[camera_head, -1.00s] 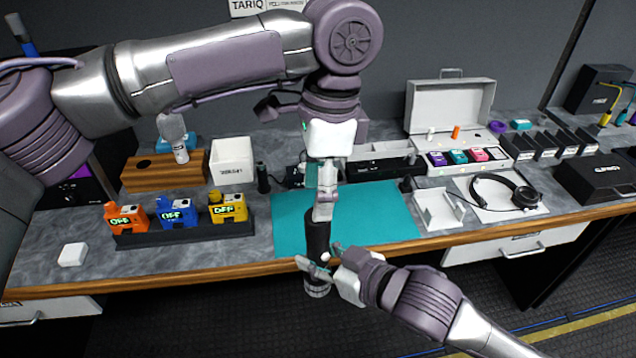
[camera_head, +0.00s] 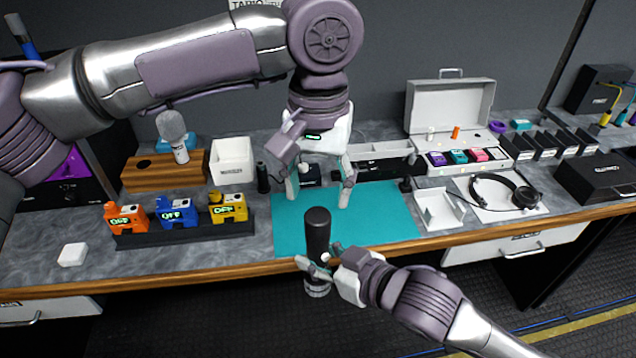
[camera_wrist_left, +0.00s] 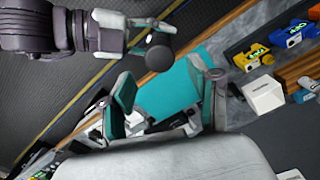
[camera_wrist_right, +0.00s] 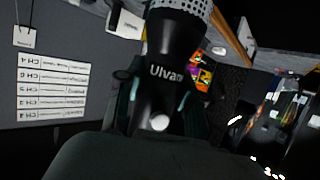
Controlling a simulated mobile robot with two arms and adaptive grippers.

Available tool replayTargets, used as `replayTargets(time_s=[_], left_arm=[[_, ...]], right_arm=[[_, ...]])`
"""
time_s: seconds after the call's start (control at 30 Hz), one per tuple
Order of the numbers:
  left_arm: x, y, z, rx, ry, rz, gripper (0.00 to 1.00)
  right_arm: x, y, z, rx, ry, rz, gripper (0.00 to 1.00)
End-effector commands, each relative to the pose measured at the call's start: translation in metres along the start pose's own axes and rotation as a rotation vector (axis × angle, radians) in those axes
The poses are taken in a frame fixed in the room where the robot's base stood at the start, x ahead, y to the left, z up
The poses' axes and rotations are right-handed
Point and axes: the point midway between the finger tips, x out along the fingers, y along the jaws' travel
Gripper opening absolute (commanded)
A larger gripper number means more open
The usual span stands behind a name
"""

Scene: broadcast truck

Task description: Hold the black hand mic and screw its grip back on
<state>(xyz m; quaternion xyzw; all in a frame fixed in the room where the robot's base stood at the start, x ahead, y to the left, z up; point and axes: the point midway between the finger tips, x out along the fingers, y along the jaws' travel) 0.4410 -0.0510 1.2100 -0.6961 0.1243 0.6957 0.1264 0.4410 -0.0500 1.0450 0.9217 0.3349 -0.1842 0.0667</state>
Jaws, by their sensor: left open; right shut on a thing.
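The black hand mic (camera_head: 316,256) is upside down in front of the bench edge, its silver mesh head (camera_head: 317,289) at the bottom. A black cylindrical grip (camera_head: 317,228) points up at its top; whether it is fully seated I cannot tell. My right gripper (camera_head: 320,259) is shut on the mic's middle. The right wrist view shows the mic body (camera_wrist_right: 165,75) with white lettering and a pale round button. My left gripper (camera_head: 318,192) is open and empty, above and behind the grip's top. The left wrist view shows the round end (camera_wrist_left: 160,56) beyond the open fingers.
A teal mat (camera_head: 385,218) lies behind the mic. Orange, blue and yellow packs stand in a black rack (camera_head: 185,235) at left. A headset (camera_head: 505,188), a white stand (camera_head: 440,209) and an open case (camera_head: 450,110) are at right. The wooden bench edge runs close behind the mic.

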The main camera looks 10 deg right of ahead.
Motion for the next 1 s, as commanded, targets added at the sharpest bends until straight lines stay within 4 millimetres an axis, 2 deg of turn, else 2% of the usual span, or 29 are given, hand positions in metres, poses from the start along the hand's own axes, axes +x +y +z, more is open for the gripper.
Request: replayTargets(time_s=[0.17, 0.4, 0.6, 0.73, 1.0], left_arm=[[0.012, 0.000, 0.000, 0.001, -0.002, -0.002, 0.61], [0.050, 0.000, 0.001, 0.002, -0.003, -0.001, 0.61], [0.073, 0.000, 0.000, 0.002, -0.001, -0.001, 0.61], [0.079, 0.000, 0.000, 0.002, -0.001, -0.001, 0.61], [0.080, 0.000, 0.000, 0.002, -0.001, -0.001, 0.61]], right_arm=[[0.000, 0.000, -0.001, -0.001, 0.004, 0.000, 0.00], [0.000, 0.000, -0.002, -0.001, 0.004, 0.000, 0.00], [0.000, 0.000, -0.002, -0.001, 0.004, 0.000, 0.00], [0.000, 0.000, -0.002, -0.001, 0.004, 0.000, 0.00], [0.000, 0.000, -0.002, -0.001, 0.004, 0.000, 0.00]])
